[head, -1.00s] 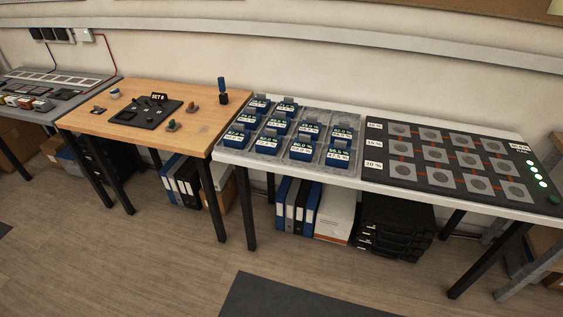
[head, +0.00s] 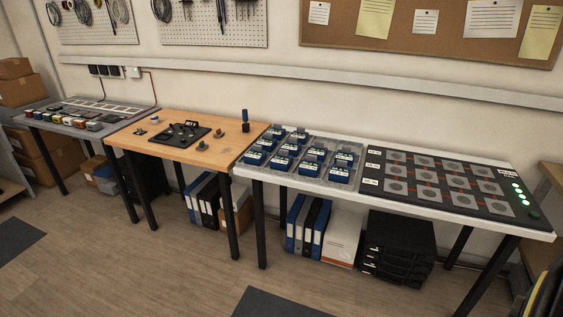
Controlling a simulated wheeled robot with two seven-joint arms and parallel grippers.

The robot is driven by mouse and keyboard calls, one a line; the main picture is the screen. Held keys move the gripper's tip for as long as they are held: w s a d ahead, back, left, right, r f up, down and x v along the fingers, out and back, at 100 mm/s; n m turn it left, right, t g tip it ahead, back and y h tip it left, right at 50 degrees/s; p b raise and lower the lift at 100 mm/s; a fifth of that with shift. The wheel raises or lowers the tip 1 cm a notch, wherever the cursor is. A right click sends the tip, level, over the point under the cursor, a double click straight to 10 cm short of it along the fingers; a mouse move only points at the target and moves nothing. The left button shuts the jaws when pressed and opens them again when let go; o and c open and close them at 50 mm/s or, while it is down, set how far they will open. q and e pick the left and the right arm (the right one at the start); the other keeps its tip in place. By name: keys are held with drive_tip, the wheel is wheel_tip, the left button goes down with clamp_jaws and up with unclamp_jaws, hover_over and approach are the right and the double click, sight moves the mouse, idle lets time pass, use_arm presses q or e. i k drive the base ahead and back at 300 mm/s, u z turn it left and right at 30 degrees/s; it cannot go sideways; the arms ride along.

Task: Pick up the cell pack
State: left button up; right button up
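Several blue cell packs (head: 283,163) with white printed labels stand in a grey compartment tray (head: 316,182) on the left part of the white table. The labels are too small to read surely now. To the right of the tray lies a black board (head: 432,207) with rows of grey square pads, each with a round mark. A column of green lights shows at its right end. Neither of my grippers is in view.
A wooden table (head: 222,157) with a black fixture (head: 181,134) and small parts adjoins on the left. A grey bench (head: 54,127) is further left. Binders (head: 308,229) and black cases (head: 397,247) fill the space under the white table. Open floor (head: 150,280) lies in front.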

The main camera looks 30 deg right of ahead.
sight(308, 167)
drive_tip(key=u, duration=0.05)
drive_tip(key=i, duration=2)
drive_tip(key=z, duration=1.5)
drive_tip(key=i, duration=1.05)
drive_tip(key=z, duration=1.05)
